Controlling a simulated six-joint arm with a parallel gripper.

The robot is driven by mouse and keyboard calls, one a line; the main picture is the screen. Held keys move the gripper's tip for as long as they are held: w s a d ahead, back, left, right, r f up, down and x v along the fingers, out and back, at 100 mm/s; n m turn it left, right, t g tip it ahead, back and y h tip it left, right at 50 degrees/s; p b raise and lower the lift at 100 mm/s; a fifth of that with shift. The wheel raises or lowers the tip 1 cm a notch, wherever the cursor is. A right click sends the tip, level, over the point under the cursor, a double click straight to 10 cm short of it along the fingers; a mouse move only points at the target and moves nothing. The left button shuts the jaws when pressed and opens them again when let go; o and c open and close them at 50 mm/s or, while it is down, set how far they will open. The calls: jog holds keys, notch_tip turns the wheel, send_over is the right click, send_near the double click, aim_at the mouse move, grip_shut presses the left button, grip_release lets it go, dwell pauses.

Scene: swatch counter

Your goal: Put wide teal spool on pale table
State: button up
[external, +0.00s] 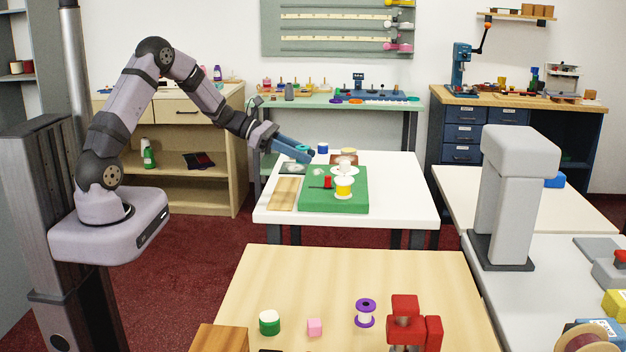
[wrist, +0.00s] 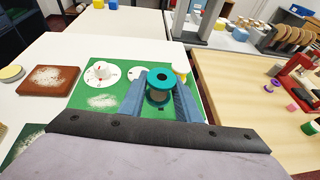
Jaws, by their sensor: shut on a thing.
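The wide teal spool (wrist: 160,80) is held upright between the blue fingers of my gripper (wrist: 161,98) in the wrist view. Its teal top flange shows clearly; the lower part is partly hidden by the fingers. In the external view my gripper (external: 298,154) is over the back left of the white table (external: 408,190), and a bit of the teal spool (external: 303,148) shows at its tip. A green mat (external: 318,202) lies on that table, beneath the spool in the wrist view. A pale wood-topped table (external: 262,285) stands in front of the white one.
The mat bears a yellow spool (external: 344,188), white discs and a small red item (external: 327,182). A wooden board (external: 285,194) lies left of it.

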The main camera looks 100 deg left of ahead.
jog(key=w+d+f+m+g+h+b, duration=0.1)
jog(key=w+d+m+h, duration=0.15)
jog(key=d, duration=0.35)
jog(key=w+d+f+m+g+h, duration=0.1)
jog(key=w+d+m+h, duration=0.15)
jog(key=d, duration=0.35)
jog(key=m+g+h+b, duration=0.2)
jog(key=m+g+h, duration=0.5)
jog(key=m+g, duration=0.25)
send_over(291, 282)
notch_tip(291, 282, down, 3)
jog(key=shift+m, duration=0.25)
jog(key=shift+f, duration=4.9)
jog(key=shift+f, duration=0.15)
jog(key=o, duration=0.7)
jog(key=shift+c, duration=0.2)
jog(key=o, duration=0.4)
jog(key=shift+c, duration=0.2)
